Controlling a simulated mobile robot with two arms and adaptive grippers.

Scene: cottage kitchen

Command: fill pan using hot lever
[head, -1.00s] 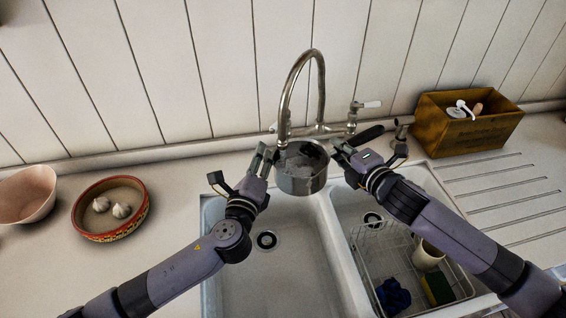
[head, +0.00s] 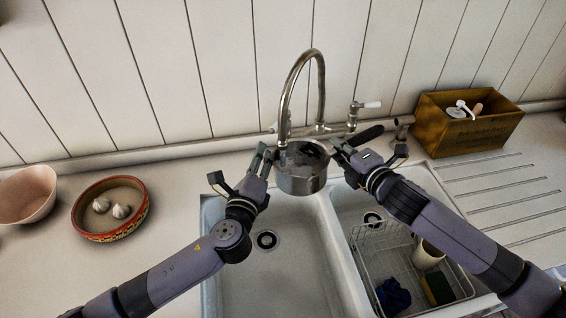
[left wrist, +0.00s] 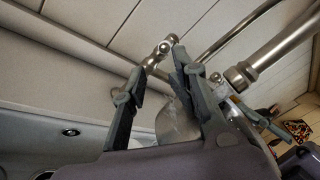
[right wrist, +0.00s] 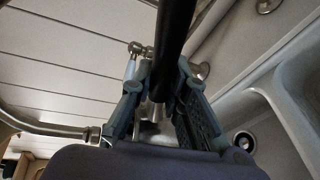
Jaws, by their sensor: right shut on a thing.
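The metal pan (head: 302,184) is held level under the tap's spout (head: 282,128), over the divider of the double sink. Its inside looks grey with darker patches; I cannot make out a clear water level or stream. My right gripper (head: 340,150) is shut on the pan's black handle (right wrist: 178,35). My left gripper (head: 264,152) is at the left of the tap beside the pan, its fingers apart in the left wrist view (left wrist: 158,95). The tap's left end (left wrist: 163,48) shows beyond those fingers. I cannot tell the hot lever apart there.
The right tap lever (head: 371,104) has a white handle. The right basin holds a wire rack (head: 385,262) with a cup (head: 428,255), sponge and blue cloth. A wooden box (head: 466,125) stands at right. A garlic bowl (head: 90,228) and a pink bowl (head: 28,195) stand left.

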